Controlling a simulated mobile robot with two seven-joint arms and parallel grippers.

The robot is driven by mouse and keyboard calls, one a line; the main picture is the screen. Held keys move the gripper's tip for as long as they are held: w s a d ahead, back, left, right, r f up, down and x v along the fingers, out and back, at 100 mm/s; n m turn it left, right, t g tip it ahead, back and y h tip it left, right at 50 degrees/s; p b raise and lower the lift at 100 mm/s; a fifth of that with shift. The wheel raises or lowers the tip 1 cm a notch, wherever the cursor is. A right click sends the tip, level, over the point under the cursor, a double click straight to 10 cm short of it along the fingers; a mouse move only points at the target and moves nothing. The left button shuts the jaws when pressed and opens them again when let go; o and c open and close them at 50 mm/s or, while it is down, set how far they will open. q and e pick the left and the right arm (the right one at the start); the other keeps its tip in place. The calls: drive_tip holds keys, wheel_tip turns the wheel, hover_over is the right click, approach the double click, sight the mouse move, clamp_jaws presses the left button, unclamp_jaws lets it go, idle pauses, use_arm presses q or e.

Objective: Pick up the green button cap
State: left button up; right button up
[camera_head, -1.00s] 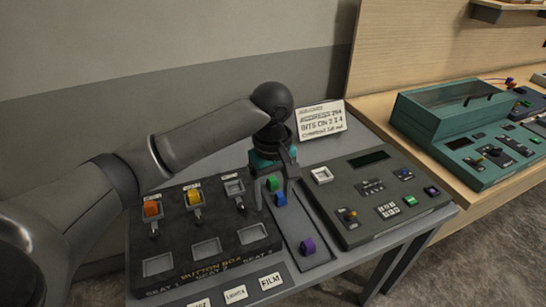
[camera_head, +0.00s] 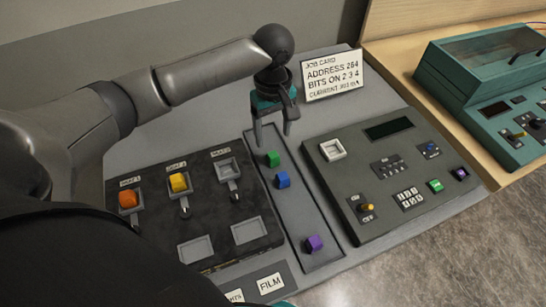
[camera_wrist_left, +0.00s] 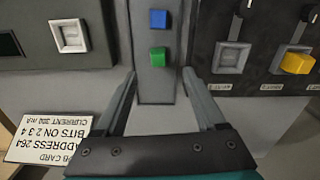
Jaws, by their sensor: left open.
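The green button cap (camera_head: 272,158) sits on a narrow grey tray (camera_head: 318,218), at its far end, with a blue cap (camera_head: 283,180) just nearer. In the left wrist view the green cap (camera_wrist_left: 158,57) lies ahead of and between the open fingers, below the blue cap (camera_wrist_left: 158,19) in the picture. My left gripper (camera_head: 274,138) is open and empty, just beyond the green cap at the far end of the tray. It also shows in the left wrist view (camera_wrist_left: 158,80), with a gap on both sides of the cap.
A purple cap (camera_head: 313,243) lies at the tray's near end. The dark button box (camera_head: 200,215) with orange and yellow caps stands left, the grey console (camera_head: 375,185) right. A job card (camera_head: 333,77) stands behind. A teal console (camera_head: 475,95) is farther right.

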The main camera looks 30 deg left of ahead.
sight(273, 155)
use_arm(q)
drive_tip(key=f, duration=0.3)
drive_tip(key=f+b, duration=0.1)
drive_tip(key=f, duration=0.5)
drive_tip(key=shift+w+a, duration=0.2)
drive_tip(key=shift+w, duration=0.15)
drive_tip(key=shift+r, duration=0.1)
drive_tip(key=shift+c, duration=0.2)
clamp_jaws()
